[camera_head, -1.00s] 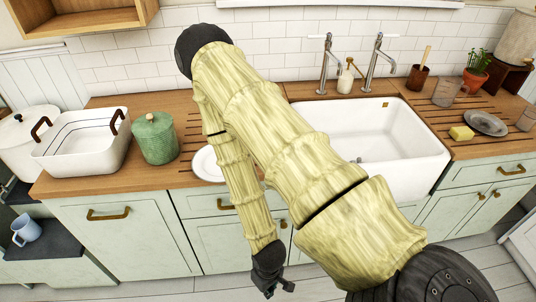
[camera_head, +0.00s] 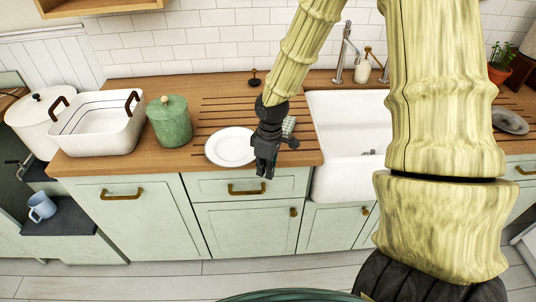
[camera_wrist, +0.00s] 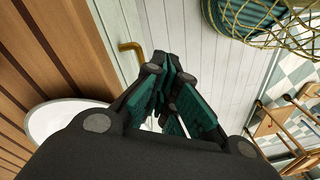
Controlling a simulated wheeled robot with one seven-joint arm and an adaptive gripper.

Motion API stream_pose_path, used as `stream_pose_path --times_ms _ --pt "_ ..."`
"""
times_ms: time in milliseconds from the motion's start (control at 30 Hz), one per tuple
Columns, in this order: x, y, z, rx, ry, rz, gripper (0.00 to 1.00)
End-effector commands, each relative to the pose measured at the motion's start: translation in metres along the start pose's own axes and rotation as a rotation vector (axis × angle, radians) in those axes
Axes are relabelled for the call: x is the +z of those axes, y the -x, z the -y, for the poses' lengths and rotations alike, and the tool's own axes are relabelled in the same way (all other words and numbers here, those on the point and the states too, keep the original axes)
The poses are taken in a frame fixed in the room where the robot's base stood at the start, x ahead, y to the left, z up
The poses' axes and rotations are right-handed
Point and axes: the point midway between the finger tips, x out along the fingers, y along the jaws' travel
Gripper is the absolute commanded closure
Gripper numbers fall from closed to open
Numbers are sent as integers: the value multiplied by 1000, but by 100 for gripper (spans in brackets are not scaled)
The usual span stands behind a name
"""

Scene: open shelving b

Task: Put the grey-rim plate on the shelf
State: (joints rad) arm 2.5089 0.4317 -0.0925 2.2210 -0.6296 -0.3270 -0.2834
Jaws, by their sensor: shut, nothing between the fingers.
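A white plate (camera_head: 231,147) lies flat on the wooden counter, left of the sink; I cannot make out clearly whether its rim is grey. It also shows partly in the wrist view (camera_wrist: 58,116), cut off by my gripper body. My gripper (camera_head: 264,172) points down at the counter's front edge, just right of the plate and apart from it. In the wrist view my gripper's fingers (camera_wrist: 167,70) are together and empty. A wooden wall shelf (camera_head: 95,7) is at the top left, mostly out of view.
A green lidded jar (camera_head: 170,122), a white basin (camera_head: 98,128) and a white pot (camera_head: 35,120) stand left of the plate. The sink (camera_head: 345,145) is to the right, with a small checkered item (camera_head: 288,125) before it. A dark grey dish (camera_head: 511,121) lies far right.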

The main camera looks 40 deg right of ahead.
Motion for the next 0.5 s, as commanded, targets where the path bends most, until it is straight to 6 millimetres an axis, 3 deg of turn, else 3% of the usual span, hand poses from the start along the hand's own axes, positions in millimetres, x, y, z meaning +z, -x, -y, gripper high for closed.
stream_pose_path --times_ms 100,233,400,500 --pt "0 38 -24 30 57 6 100" --pt "6 70 -44 59 108 24 100" --pt "12 96 -59 85 147 43 100" --pt "14 102 -63 91 157 50 100"
